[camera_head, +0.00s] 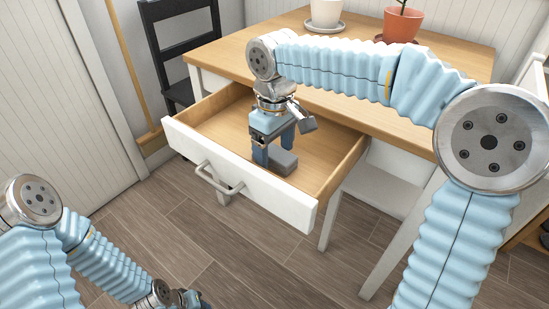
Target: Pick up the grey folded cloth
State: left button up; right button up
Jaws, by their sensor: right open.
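The grey folded cloth (284,163) lies as a small block on the floor of the open drawer (228,174), near its front panel. My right gripper (273,153) reaches down into the drawer from above. Its blue fingers are apart, over and beside the cloth, and hide part of it. I cannot tell whether they touch it. My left gripper (185,299) is at the bottom edge, low over the floor and away from the drawer. Its jaws are too cut off and small to read.
The wooden table (225,52) holds a white pot (326,13) and a terracotta plant pot (401,22) at the back. A dark chair (183,47) stands behind the table's left side. The drawer walls surround my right gripper. The floor in front is clear.

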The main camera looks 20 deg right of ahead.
aim_at(274, 153)
jog(key=c, duration=1.1)
jog(key=r, duration=0.2)
jog(key=r+p, duration=0.1)
jog(key=r, duration=0.1)
jog(key=shift+s+a, duration=0.1)
jog(key=shift+s, duration=0.1)
jog(key=s+a+r, duration=0.1)
jog(key=s+r, duration=0.2)
jog(key=s, duration=0.1)
jog(key=s+a+r, duration=0.1)
jog(key=s+r, duration=0.2)
jog(key=s, duration=0.1)
jog(key=s+a+r, duration=0.2)
jog(key=s+r, duration=0.1)
jog(key=s, duration=0.2)
jog(key=shift+a, duration=0.1)
